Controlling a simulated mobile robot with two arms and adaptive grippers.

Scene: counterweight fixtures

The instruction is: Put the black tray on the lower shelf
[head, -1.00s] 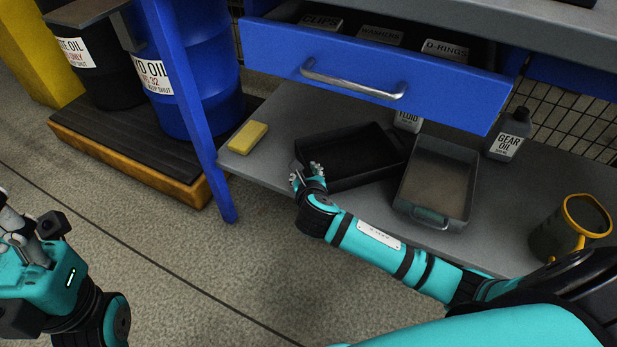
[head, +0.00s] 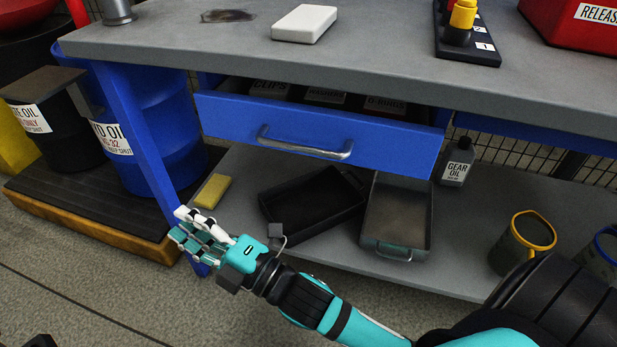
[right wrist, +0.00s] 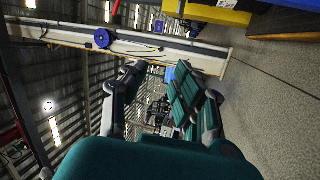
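The black tray (head: 312,212) rests on the lower shelf (head: 455,215) under the blue drawer, turned at a slight angle. Its right end is close beside a grey metal tray; I cannot tell whether they touch. My right gripper (head: 190,232) is in front of the shelf's left front edge, left of and apart from the black tray. Its fingers are spread and empty; the right wrist view also shows them apart (right wrist: 158,88) with nothing between them. My left gripper is not recognisable in the head view now.
The grey tray (head: 397,215), a yellow sponge-like block (head: 212,191), a gear oil bottle (head: 457,163) and a yellow-rimmed mug (head: 523,240) are on the lower shelf. The blue drawer (head: 320,128) hangs open above. A blue leg (head: 135,140) stands at the left.

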